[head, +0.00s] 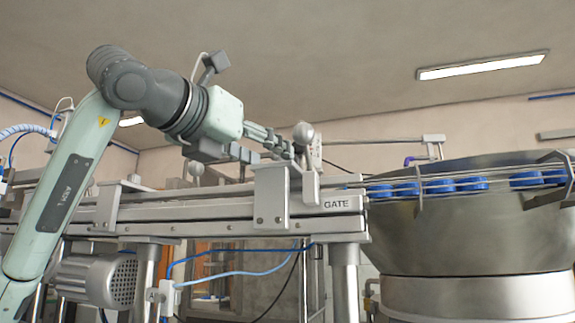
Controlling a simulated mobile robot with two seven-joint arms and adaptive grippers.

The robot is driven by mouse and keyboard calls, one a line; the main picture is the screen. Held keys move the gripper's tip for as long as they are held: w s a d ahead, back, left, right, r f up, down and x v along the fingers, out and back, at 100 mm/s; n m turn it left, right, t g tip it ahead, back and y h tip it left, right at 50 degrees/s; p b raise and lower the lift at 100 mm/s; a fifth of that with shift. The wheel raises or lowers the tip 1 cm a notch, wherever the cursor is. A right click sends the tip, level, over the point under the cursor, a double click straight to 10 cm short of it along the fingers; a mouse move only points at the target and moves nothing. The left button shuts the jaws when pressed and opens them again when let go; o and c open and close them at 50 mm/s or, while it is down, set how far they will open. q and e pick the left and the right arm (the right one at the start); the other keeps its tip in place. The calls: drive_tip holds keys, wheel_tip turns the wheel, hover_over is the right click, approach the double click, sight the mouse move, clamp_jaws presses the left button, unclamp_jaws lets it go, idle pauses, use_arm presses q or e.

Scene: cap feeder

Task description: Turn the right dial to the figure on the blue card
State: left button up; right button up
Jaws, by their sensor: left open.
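I see no dial and no blue card in the head view. My left gripper (284,148) reaches in from the left, above the metal conveyor rail (220,207). Its fingers are open, and I see nothing held between them. The fingertips are close to a grey ball knob (303,132) on an upright lever; I cannot tell whether they touch it. My right gripper is not in view.
A large metal bowl (470,235) stands at the right, with several blue caps (470,184) on a track along its rim. A plate marked GATE (337,203) is on the rail's end. A motor (95,280) and blue hoses hang below.

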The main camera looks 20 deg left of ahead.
use_arm(q)
drive_tip(key=x, duration=0.5)
drive_tip(key=shift+w+d+p, duration=0.1)
drive_tip(key=shift+p, duration=0.25)
drive_tip(key=shift+w+d, duration=0.1)
drive_tip(key=shift+w, duration=0.35)
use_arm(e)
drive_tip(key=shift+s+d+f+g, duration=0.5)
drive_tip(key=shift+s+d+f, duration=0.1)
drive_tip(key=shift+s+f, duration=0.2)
use_arm(q)
drive_tip(key=shift+c, duration=0.2)
clamp_jaws()
